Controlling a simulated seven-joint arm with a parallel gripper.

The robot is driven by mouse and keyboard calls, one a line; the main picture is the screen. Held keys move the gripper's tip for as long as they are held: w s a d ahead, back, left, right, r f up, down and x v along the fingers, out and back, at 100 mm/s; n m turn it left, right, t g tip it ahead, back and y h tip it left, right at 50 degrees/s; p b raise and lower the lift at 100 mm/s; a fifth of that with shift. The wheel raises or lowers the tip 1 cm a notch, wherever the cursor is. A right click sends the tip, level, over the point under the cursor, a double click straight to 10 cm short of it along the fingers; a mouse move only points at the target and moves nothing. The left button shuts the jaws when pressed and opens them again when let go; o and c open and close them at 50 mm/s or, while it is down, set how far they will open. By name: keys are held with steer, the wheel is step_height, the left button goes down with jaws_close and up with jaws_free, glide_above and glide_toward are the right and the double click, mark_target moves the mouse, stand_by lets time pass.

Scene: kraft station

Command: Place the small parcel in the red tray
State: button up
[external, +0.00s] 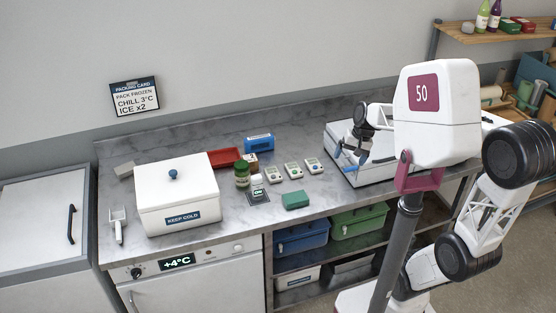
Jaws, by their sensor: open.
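The red tray (224,157) lies on the grey worktop, behind and right of the white cooler box; the cooler partly hides it. No item is clearly marked as the small parcel. A small green block (295,200) lies near the worktop's front edge, and a small red and white item (251,158) sits at the tray's right end. I cannot tell which of these, if either, is the parcel. My gripper (358,157) is over the white open-looking container at the right, well right of the tray. It is open, with nothing visible between its fingers.
The white cooler box (178,203) with a blue knob stands at the left. The white container (372,178) is at the right. Bare worktop lies around the green block.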

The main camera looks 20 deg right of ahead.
steer(key=s+d+n+t+h, duration=0.1)
steer(key=s+d+n+h, duration=0.2)
steer(key=s+d, duration=0.3)
steer(key=s+n, duration=0.1)
steer(key=s, duration=0.4)
steer(key=shift+s+f+t, duration=0.15)
steer(key=shift+s+t, duration=0.1)
steer(key=shift+t, duration=0.15)
steer(key=shift+o, duration=0.4)
steer(key=shift+d, duration=0.1)
